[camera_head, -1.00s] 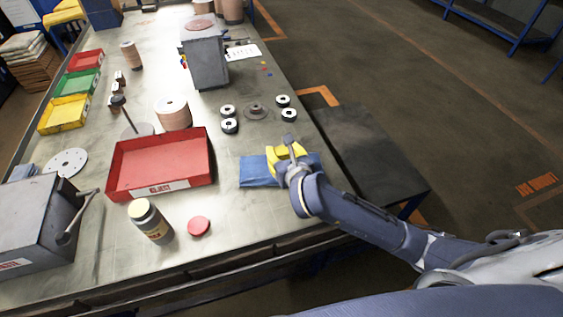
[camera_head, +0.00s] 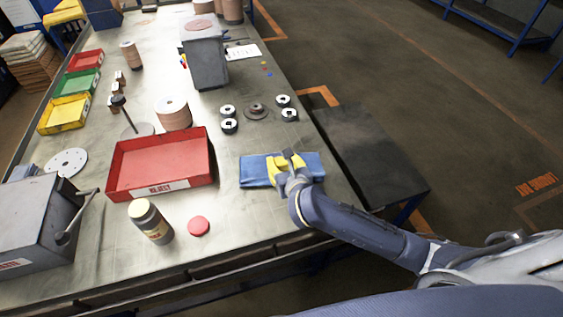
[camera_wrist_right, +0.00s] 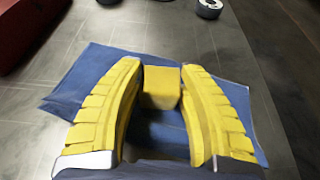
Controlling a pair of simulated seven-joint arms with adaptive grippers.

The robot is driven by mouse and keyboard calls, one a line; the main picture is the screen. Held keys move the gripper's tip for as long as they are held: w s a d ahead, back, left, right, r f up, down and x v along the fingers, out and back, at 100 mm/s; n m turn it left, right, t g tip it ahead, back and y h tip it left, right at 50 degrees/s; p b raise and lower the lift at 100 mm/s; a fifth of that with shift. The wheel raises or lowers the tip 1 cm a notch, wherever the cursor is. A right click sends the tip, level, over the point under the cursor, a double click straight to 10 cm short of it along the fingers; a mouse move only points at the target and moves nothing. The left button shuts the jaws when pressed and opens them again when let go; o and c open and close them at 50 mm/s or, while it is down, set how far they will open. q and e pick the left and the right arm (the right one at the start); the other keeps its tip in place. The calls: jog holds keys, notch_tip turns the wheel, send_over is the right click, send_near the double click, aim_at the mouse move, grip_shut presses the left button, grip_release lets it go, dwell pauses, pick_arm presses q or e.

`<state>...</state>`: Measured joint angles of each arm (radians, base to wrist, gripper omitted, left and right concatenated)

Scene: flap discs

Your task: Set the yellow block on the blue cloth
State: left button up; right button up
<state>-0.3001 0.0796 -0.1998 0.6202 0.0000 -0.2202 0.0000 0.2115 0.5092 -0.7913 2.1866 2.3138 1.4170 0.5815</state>
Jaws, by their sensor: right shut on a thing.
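The blue cloth (camera_head: 255,172) lies flat near the right edge of the bench, beside the red bin, and spreads under my gripper in the wrist view (camera_wrist_right: 75,90). My right gripper (camera_head: 281,162) is over the middle of the cloth, pointing down. In the wrist view its yellow fingers (camera_wrist_right: 160,85) are shut on the yellow block (camera_wrist_right: 161,80), which sits between the fingertips. The block is over the cloth; I cannot tell whether its underside touches it. In the head view the block is hard to separate from the yellow fingers. My left gripper is not in view.
A red bin (camera_head: 119,172) stands left of the cloth. Several small black-and-white rings and a flap disc (camera_head: 256,111) lie behind it. A jar (camera_head: 151,222) and a red disc (camera_head: 199,227) are at the front left. A dark low platform (camera_head: 368,155) stands beside the bench.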

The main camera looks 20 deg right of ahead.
jog(key=shift+f, duration=0.25)
jog(key=shift+f, duration=0.15)
jog(key=o, duration=0.9)
jog(key=shift+s+f, duration=0.1)
jog(key=shift+f, duration=0.05)
jog(key=shift+r, duration=0.45)
jog(key=v, duration=1.2)
jog(key=shift+r, duration=0.2)
